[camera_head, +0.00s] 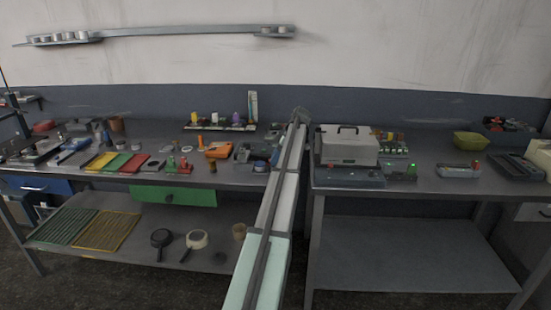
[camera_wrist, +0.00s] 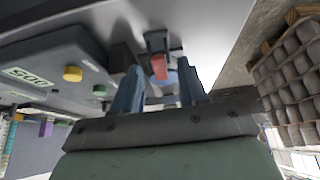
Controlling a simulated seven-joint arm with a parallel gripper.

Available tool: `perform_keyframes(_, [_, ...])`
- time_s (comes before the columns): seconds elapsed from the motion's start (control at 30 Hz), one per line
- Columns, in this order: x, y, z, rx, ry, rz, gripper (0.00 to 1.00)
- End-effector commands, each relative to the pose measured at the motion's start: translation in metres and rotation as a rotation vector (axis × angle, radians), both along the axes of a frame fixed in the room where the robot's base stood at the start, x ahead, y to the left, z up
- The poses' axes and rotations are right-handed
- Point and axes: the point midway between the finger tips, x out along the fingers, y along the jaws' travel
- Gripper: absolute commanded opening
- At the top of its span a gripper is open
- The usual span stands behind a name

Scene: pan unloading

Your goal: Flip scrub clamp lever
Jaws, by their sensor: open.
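In the wrist view my gripper (camera_wrist: 160,92) is open, with its two blue-grey fingers apart. A small red-tipped lever on a dark mount (camera_wrist: 158,66) shows beyond and between the fingertips. It looks like the clamp lever, but I cannot tell whether a finger touches it. A blue part behind it is partly hidden by the fingers. In the head view my arm reaches from the bottom centre up to the workbench, and the gripper's fingers cannot be made out there. The lever cannot be picked out in that view.
In the wrist view a dark grey box (camera_wrist: 50,62) with yellow and green knobs stands left of the fingers. Stacked grey pieces (camera_wrist: 290,75) are at right. In the head view a grey case (camera_head: 347,146) stands right of my arm, and an orange item (camera_head: 218,150) lies left.

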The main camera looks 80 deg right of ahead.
Motion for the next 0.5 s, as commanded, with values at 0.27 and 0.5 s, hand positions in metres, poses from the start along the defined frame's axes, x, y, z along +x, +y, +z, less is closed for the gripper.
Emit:
perform_keyframes(0.27, [-0.021, -0.001, 0.038, -0.003, 0.0, -0.001, 0.43])
perform_keyframes(0.5, [-0.043, -0.002, 0.078, -0.002, 0.0, -0.001, 0.43])
